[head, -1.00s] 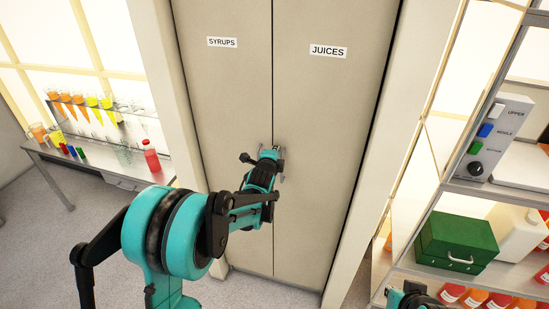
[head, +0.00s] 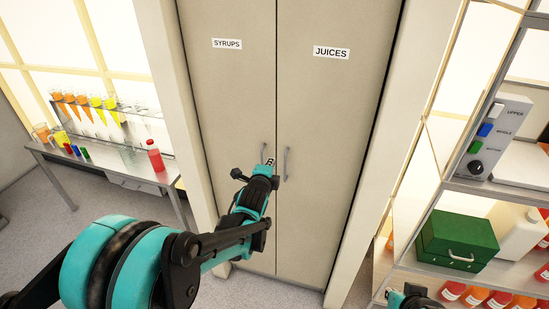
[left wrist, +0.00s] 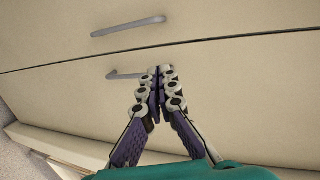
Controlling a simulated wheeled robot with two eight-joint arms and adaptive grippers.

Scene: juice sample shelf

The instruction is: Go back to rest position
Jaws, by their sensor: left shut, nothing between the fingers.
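My left gripper (head: 270,162) is shut and empty in front of the cabinet, near the handle of the left door. In the left wrist view its fingertips (left wrist: 160,72) meet beside one door handle (left wrist: 127,75); whether they touch it is unclear. The left door (head: 225,100) is labelled SYRUPS and the right door (head: 335,120) JUICES. Both look shut. The JUICES handle (head: 286,163) is clear of the gripper. Part of my right arm (head: 410,298) shows at the bottom edge, but its gripper fingers are not visible.
A side table (head: 50,168) with a rack of coloured tubes (head: 100,105) and a red bottle (head: 155,157) stands at left. At right, shelves hold a green box (head: 457,240), a white jug (head: 518,235), a control panel (head: 485,145) and red bottles (head: 453,292).

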